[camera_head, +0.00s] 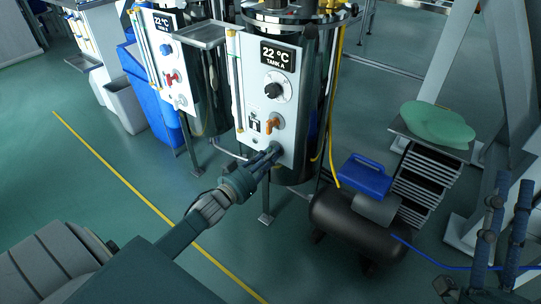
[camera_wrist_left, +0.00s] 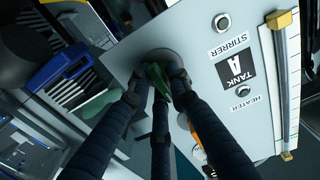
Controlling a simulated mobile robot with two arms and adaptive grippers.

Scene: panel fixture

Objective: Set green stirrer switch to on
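The green stirrer switch (camera_wrist_left: 160,82) shows in the left wrist view, on a round grey base on the light panel (camera_wrist_left: 205,28). The fingers of my left gripper (camera_wrist_left: 158,88) converge around it, with fingertips close to the handle; whether they press on it I cannot tell. In the head view my left gripper (camera_head: 273,152) reaches the lower part of the Tank A panel (camera_head: 255,88) and hides the green switch. The STIRRER label (camera_wrist_left: 231,47) is beside the switch. My right gripper (camera_head: 510,192) is at the right edge, fingers spread, empty.
An orange switch (camera_head: 272,125) sits just above on the same panel, with a black knob (camera_head: 273,91) and display (camera_head: 278,56) higher up. A black compressor tank (camera_head: 350,228) and blue toolbox (camera_head: 363,177) stand right of the tank. Floor at left is clear.

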